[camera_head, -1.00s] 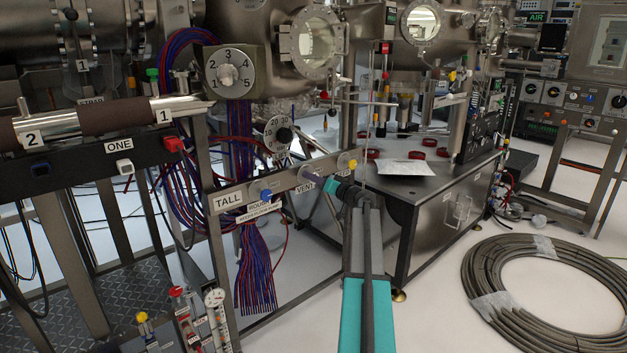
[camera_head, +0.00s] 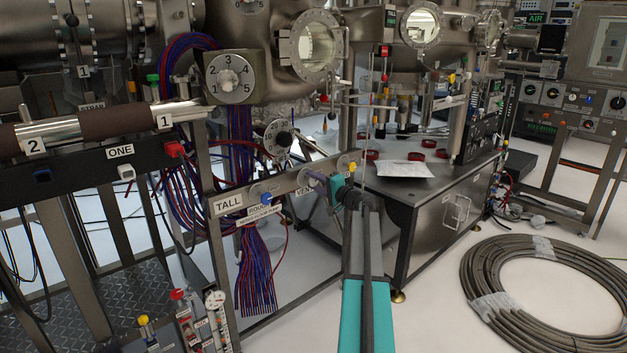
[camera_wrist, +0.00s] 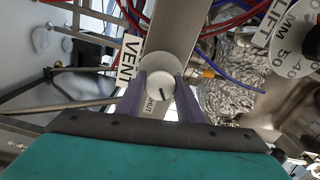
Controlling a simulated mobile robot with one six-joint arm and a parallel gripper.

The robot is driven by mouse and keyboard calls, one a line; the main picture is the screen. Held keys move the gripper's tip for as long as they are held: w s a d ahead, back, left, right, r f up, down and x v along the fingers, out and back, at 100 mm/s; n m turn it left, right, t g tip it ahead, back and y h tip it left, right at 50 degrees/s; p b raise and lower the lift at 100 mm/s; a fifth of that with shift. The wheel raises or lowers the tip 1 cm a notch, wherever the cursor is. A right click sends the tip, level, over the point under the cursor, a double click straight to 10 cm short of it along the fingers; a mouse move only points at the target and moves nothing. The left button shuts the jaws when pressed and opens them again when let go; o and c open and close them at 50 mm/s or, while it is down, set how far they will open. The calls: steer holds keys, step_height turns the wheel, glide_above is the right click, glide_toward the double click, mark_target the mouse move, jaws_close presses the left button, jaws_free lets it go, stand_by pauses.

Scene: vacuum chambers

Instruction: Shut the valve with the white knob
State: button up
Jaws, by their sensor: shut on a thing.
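The white knob (camera_wrist: 152,84) is round with a short dark mark and sits on the metal rail beside the VENT label (camera_wrist: 130,58). A SHUT label (camera_wrist: 149,107) shows next to it, upside down. The dark mark points to the lower right in the wrist view, not straight at that label. My gripper (camera_wrist: 160,88) has its purple fingers on both sides of the knob, closed on it.
A yellow knob (camera_head: 352,167) is just right of my gripper on the same rail. A blue knob (camera_head: 266,197) is to the left. A numbered dial (camera_head: 281,138) and cable bundles (camera_head: 258,270) are close by. A hose coil (camera_head: 485,300) lies on the floor at right.

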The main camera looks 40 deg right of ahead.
steer(key=m+p, duration=0.2)
steer(key=m, duration=0.2)
steer(key=shift+r, duration=0.1)
steer(key=shift+m+p, duration=0.9)
steer(key=shift+m, duration=0.4)
steer(key=o, duration=1.1)
steer(key=shift+c, duration=0.2)
steer(key=shift+s, duration=0.15)
steer(key=s+a, duration=0.1)
steer(key=s, duration=1.2)
steer(key=shift+s, duration=0.25)
steer(key=shift+f, duration=0.2)
